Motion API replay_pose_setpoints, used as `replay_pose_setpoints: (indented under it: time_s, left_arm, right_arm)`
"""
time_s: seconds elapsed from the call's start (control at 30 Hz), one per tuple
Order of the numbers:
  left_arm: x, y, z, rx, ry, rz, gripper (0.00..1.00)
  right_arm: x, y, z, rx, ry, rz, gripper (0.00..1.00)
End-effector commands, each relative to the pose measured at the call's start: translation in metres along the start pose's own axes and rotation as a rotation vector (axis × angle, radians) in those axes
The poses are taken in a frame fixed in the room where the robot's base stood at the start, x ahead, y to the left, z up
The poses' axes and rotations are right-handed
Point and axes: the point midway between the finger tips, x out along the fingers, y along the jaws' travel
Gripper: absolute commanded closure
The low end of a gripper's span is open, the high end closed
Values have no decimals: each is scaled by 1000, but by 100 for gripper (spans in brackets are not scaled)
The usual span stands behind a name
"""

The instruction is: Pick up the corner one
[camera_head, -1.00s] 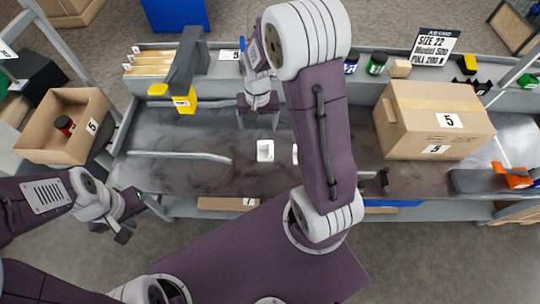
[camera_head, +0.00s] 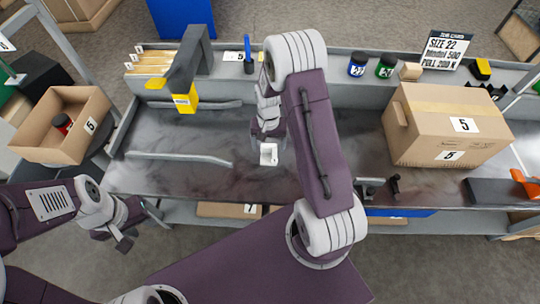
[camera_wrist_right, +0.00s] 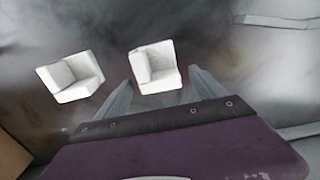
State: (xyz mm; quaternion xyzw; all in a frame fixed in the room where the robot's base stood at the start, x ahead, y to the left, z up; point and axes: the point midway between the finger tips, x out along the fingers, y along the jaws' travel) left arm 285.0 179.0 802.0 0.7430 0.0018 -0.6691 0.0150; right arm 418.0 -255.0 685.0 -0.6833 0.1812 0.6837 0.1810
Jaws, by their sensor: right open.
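A small white corner-shaped piece (camera_head: 268,154) lies on the dark grey bench, just in front of my right gripper (camera_head: 267,141). The right wrist view shows two such white pieces. One (camera_wrist_right: 156,66) sits at the gap between the open fingertips of my right gripper (camera_wrist_right: 160,84), with no clear contact. The other (camera_wrist_right: 70,76) lies to its left, outside the fingers. In the head view only one piece shows; my right arm hides part of the bench. My left gripper (camera_head: 123,232) hangs low at the left, off the bench's front edge; its jaw opening is unclear.
A yellow-and-grey tool (camera_head: 185,80) stands at the back left. Grey rails (camera_head: 180,157) lie on the bench. Jars (camera_head: 386,66) and a sign (camera_head: 442,48) line the back.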

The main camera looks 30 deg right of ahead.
Motion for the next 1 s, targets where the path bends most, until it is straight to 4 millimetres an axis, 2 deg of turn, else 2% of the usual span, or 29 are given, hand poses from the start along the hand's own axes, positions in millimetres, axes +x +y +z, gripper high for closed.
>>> replay_pose_setpoints:
  time_s: [0.03,0.1,0.3,0.33,0.5,0.57,0.83,1.0]
  left_arm:
    - [4,0,0,0,0,0,64]
    - [4,0,0,0,0,0,64]
    - [3,0,0,0,0,0,64]
    - [3,0,0,0,0,0,64]
    - [3,0,0,0,0,0,64]
    - [3,0,0,0,0,0,64]
    - [2,0,0,0,0,0,64]
    - [-3,0,0,0,0,0,64]
  right_arm:
    - [9,0,0,0,0,0,20]
    - [14,0,0,0,0,0,20]
    - [14,0,0,0,2,-1,20]
    - [14,0,0,0,2,-1,23]
    - [14,0,0,0,2,-1,70]
    - [14,0,0,0,2,-1,83]
    - [11,0,-1,0,2,-1,83]
    - [-7,0,-1,0,5,-2,83]
